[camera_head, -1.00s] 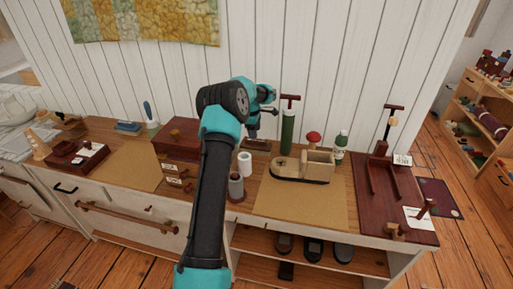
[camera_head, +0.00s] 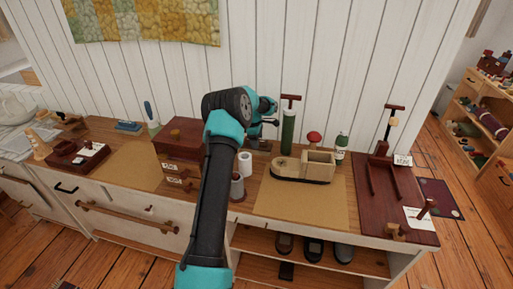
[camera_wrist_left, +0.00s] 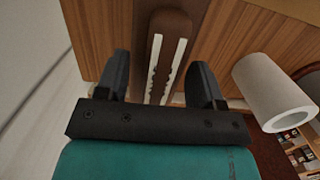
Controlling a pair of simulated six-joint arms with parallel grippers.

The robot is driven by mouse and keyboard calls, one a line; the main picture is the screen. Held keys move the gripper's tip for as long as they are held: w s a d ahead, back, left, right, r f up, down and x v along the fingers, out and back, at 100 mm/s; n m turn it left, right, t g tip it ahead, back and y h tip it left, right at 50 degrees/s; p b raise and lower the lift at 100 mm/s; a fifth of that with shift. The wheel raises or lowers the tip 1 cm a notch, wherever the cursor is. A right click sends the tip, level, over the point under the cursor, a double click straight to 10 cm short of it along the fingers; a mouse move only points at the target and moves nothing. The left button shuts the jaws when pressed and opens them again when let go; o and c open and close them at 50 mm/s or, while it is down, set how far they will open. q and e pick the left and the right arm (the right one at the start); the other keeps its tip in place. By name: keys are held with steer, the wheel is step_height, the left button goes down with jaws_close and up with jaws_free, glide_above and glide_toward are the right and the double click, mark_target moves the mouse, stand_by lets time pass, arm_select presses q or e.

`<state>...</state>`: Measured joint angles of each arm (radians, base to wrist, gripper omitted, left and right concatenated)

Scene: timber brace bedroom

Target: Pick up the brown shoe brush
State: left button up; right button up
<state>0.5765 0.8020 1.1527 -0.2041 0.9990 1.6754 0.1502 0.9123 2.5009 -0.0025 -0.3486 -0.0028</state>
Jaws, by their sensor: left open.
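The brown shoe brush (camera_wrist_left: 172,25), a long brown body with two pale bristle strips, lies between the fingers of my left gripper (camera_wrist_left: 160,72) in the left wrist view. The fingers are open, one on each side of it, with gaps visible. In the head view my left gripper (camera_head: 262,132) points down at the back of the cabinet top, above the brush (camera_head: 261,146), which is partly hidden by it. My right gripper is not in view.
A white cylinder (camera_wrist_left: 272,92) stands close beside the right finger; it also shows in the head view (camera_head: 245,162). A dark red drawer box (camera_head: 183,142) is left of my arm. A green pump (camera_head: 288,130) and a wooden boat-like block (camera_head: 300,169) are to the right.

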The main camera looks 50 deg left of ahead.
stand_by(0.3)
arm_select(q)
steer(key=c, duration=1.1)
